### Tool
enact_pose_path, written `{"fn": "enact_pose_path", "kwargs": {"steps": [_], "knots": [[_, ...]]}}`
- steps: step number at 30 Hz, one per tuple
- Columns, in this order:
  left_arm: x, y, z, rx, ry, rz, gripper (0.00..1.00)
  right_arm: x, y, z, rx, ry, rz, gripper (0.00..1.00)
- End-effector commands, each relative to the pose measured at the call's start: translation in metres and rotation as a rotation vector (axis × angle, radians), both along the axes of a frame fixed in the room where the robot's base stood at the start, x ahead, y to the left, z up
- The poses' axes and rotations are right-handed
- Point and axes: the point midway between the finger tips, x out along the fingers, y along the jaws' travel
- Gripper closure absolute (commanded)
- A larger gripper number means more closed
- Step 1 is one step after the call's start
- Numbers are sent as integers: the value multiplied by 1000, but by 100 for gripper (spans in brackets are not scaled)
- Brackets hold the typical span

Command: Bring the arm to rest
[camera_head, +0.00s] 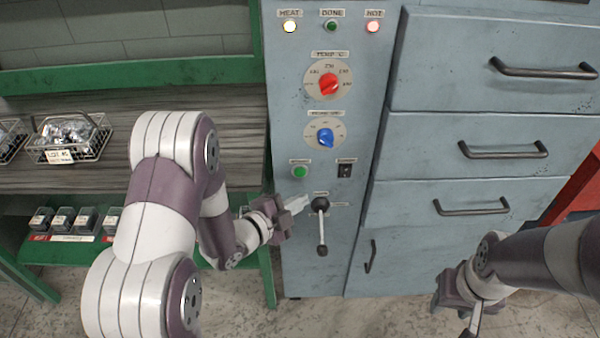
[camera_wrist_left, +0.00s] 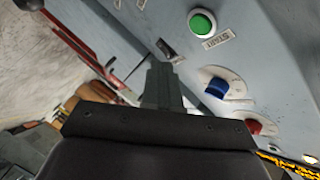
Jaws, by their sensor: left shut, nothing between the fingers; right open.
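I cannot tell whether the fingers touch the panel. My right gripper (camera_head: 455,318) is at the lower right, in front of the drawers, pointing down and open. Its fingertips are partly cut off by the picture's lower edge.
The panel carries a red dial (camera_head: 329,84), a blue dial (camera_head: 325,137) and a green button (camera_head: 300,172). The HEAT lamp (camera_head: 290,27) glows. Drawers with protruding handles (camera_head: 503,149) stand on the right. A wooden bench (camera_head: 60,180) with a wire basket (camera_head: 68,140) is on the left.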

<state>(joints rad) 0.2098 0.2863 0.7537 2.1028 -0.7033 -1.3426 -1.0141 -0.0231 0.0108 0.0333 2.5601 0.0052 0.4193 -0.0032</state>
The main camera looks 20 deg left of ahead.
Motion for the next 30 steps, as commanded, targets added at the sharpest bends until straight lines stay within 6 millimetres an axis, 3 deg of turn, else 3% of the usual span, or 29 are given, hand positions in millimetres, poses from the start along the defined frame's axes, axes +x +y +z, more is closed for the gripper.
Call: {"fn": "enact_pose_path", "kwargs": {"steps": [22,25,27,29,30], "knots": [[0,0,-1,-17,13,5,100,0,0,0,0,0,0,57],[-9,10,-35,-57,227,82,100,0,0,0,0,0,0,57],[-27,33,-68,-88,493,245,100,0,0,1,0,0,0,57],[-49,56,-76,-124,727,446,100,0,0,8,0,0,0,57],[-69,69,-71,-155,872,598,100,0,0,16,0,0,0,57]]}}
